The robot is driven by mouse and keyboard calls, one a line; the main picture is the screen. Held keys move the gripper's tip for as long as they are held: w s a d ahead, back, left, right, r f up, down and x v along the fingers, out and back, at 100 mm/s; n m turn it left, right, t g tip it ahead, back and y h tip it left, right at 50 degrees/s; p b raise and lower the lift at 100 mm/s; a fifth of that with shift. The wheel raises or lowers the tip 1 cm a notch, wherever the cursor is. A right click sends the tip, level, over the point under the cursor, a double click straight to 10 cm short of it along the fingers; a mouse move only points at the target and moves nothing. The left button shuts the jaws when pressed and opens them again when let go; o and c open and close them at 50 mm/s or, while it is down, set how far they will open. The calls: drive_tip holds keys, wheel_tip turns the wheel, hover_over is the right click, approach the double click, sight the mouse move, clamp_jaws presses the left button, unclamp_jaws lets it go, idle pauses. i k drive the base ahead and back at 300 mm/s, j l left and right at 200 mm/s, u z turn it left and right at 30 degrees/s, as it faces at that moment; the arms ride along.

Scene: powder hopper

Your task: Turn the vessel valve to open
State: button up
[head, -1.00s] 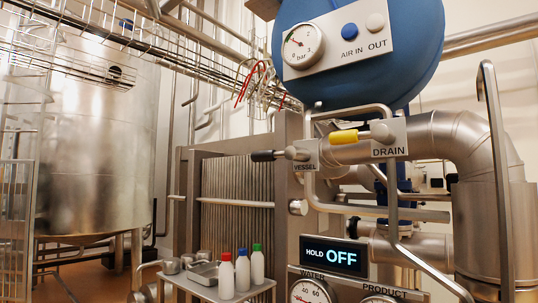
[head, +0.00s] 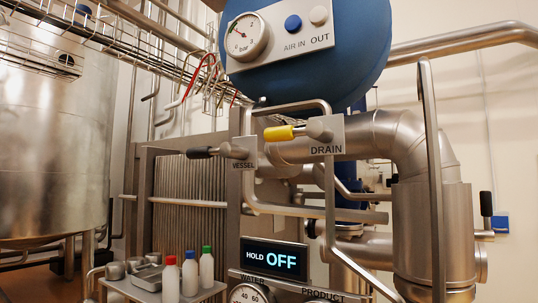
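The vessel valve has a black-tipped lever handle (head: 200,153) that points left from its steel hub, roughly horizontal, above the VESSEL label plate (head: 243,152). Just right of it and a little higher is the drain valve, with a yellow handle (head: 278,133) also pointing left, on the DRAIN plate (head: 326,135). Nothing touches either handle in the head view. My gripper is not in view.
A blue tank (head: 365,55) with a pressure gauge (head: 247,37) hangs above the valves. A steel guard rail (head: 432,170) stands at right. Below are a HOLD OFF display (head: 273,258) and a shelf (head: 140,293) with several bottles and small metal containers.

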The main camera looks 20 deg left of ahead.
sight(227, 150)
drive_tip(key=z, duration=0.4)
drive_tip(key=j+z, duration=0.15)
drive_tip(key=z, duration=0.25)
drive_tip(key=j+z, duration=0.1)
drive_tip(key=z, duration=0.35)
drive_tip(key=j+z, duration=0.1)
drive_tip(key=z, duration=0.3)
drive_tip(key=j+z, duration=0.1)
drive_tip(key=z, duration=0.3)
drive_tip(key=k+j+z, duration=1.15)
drive_tip(key=k+l, duration=0.05)
drive_tip(key=k, duration=0.05)
